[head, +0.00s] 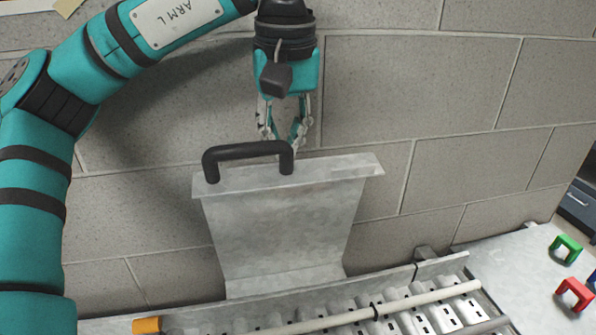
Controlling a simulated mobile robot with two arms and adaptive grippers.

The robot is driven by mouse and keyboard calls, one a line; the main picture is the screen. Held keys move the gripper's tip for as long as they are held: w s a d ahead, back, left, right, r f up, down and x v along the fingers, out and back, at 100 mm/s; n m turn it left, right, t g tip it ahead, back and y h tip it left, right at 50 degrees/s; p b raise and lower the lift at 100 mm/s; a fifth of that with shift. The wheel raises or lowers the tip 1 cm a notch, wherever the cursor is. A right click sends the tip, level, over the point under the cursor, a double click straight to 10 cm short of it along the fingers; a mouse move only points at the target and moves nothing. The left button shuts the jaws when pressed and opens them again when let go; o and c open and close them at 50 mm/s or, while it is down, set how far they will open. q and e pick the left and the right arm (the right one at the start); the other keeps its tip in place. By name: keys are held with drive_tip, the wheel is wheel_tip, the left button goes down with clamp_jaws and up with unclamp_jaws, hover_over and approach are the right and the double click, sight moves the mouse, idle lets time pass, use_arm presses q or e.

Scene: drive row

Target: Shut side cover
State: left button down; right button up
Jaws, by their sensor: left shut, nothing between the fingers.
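The side cover (285,225) is a grey metal panel standing up from the back edge of the roller row. It is raised, leaning back toward the block wall, with a flanged top edge. A black bar handle (247,152) sits on the left part of that flange. My left gripper (284,143) points down just behind the right end of the handle, its fingers together and empty. Its tips are partly hidden behind the handle, so I cannot tell whether they touch it. My right gripper is not in view.
Below the cover runs a metal row (410,312) with slotted plates and a pale rod (400,304) along it. An orange block (147,325) is at its left end. Green (566,247) and red (574,292) brackets lie on the surface at right. A block wall (420,95) stands behind.

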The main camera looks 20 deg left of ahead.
sight(292, 149)
use_arm(q)
drive_tip(key=shift+s+d, duration=0.7)
drive_tip(key=shift+s, duration=0.25)
drive_tip(key=shift+s+d, duration=0.7)
drive_tip(key=shift+s, duration=0.2)
wheel_tip(292, 149, up, 3)
drive_tip(key=p, duration=0.3)
drive_tip(key=shift+a+r, duration=0.15)
drive_tip(key=shift+r, duration=0.35)
drive_tip(key=shift+s+r, duration=0.1)
drive_tip(key=shift+r, duration=1.95)
